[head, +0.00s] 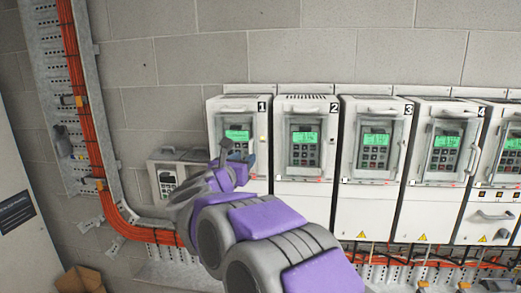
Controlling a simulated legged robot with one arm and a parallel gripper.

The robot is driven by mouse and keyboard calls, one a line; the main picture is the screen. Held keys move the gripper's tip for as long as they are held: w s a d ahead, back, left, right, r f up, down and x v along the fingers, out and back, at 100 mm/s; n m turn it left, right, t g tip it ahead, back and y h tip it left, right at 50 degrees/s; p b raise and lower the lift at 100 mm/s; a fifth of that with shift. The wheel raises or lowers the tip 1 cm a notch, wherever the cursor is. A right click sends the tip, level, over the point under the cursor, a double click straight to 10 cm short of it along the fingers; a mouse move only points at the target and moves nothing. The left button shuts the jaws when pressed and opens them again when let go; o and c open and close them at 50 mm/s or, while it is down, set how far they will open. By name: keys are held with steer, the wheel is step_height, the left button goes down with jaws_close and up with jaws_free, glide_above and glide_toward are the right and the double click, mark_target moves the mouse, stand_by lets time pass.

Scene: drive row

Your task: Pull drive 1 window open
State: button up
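Drive 1 (255,115) is the leftmost white cabinet in the row, marked with a black "1" at its upper right. Its window (239,122) covers a lit green display, and a handle bar runs along the top of the window. The window appears closed. My gripper (232,150) is in front of the lower part of this window, and my purple and grey arm rises to it from the bottom of the view. The gripper hides the keypad and the lower body of drive 1. Its fingers are too small and dark to tell whether they are open or touching the window.
Drives 2 (305,140), 3 (372,140) and 4 (445,140) stand close on the right. A small grey box with a keypad (167,181) is at left. Orange cables (82,110) run down a metal tray and below the drives. A cardboard box (81,280) lies low at left.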

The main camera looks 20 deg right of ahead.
mark_target(251, 152)
steer(key=shift+p+x, duration=0.45)
steer(key=shift+x, duration=2.2)
steer(key=shift+w, duration=0.1)
steer(key=shift+c, duration=0.4)
steer(key=shift+a, duration=0.1)
jaws_close()
